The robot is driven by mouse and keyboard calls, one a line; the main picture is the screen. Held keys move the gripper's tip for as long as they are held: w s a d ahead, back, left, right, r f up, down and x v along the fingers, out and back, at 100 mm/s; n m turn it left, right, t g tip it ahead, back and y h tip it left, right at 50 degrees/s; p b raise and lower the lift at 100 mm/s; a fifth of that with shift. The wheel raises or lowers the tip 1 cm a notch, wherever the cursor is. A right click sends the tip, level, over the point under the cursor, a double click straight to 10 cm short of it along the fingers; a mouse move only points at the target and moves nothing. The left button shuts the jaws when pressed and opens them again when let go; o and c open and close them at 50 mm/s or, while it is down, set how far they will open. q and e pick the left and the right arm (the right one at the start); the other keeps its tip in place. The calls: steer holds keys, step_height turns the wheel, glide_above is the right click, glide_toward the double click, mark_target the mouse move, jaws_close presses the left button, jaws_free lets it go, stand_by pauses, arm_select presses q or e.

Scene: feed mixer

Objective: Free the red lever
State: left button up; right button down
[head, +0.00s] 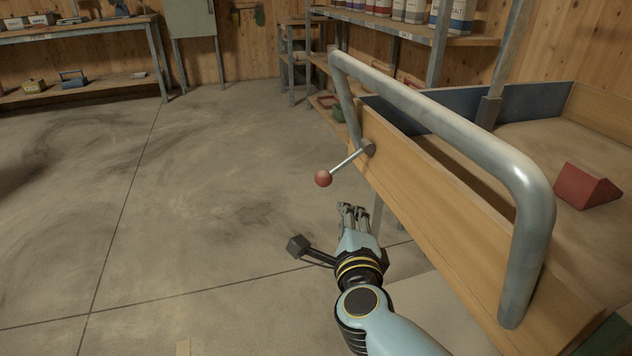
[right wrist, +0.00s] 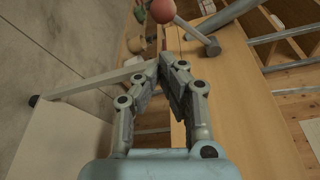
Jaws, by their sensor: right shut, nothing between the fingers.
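The red lever shows in the head view as a red ball knob (head: 323,178) on a thin metal rod. The rod runs up and right to a dark round pivot (head: 369,148) on the wooden side panel. My right gripper (head: 353,208) is shut and empty, below and a little right of the knob, apart from it. In the right wrist view the knob (right wrist: 162,11) is at the top, beyond the closed fingertips (right wrist: 166,60), with the rod running right to the pivot (right wrist: 211,46). My left gripper is not in view.
A thick grey metal rail (head: 450,115) arches over the wooden side panel (head: 440,195). A dark red wedge block (head: 587,186) lies inside the bin at right. Shelves with bags (head: 415,12) stand behind. The concrete floor at left is clear.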

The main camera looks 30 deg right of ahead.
mark_target(342, 164)
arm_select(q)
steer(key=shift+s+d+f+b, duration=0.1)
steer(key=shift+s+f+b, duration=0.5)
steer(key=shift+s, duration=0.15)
arm_select(e)
steer(key=r+x, duration=0.1)
steer(key=x, duration=0.8)
steer(key=shift+w+d+f, duration=0.25)
steer(key=shift+w+f, duration=0.1)
steer(key=shift+f, duration=0.1)
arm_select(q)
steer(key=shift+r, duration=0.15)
arm_select(e)
steer(key=shift+r, duration=0.1)
arm_select(q)
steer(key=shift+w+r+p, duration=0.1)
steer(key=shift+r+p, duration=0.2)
steer(key=shift+p, duration=0.2)
arm_select(e)
steer(key=shift+a+r+m, duration=0.15)
steer(key=shift+a+m, duration=0.05)
steer(key=shift+m, duration=0.1)
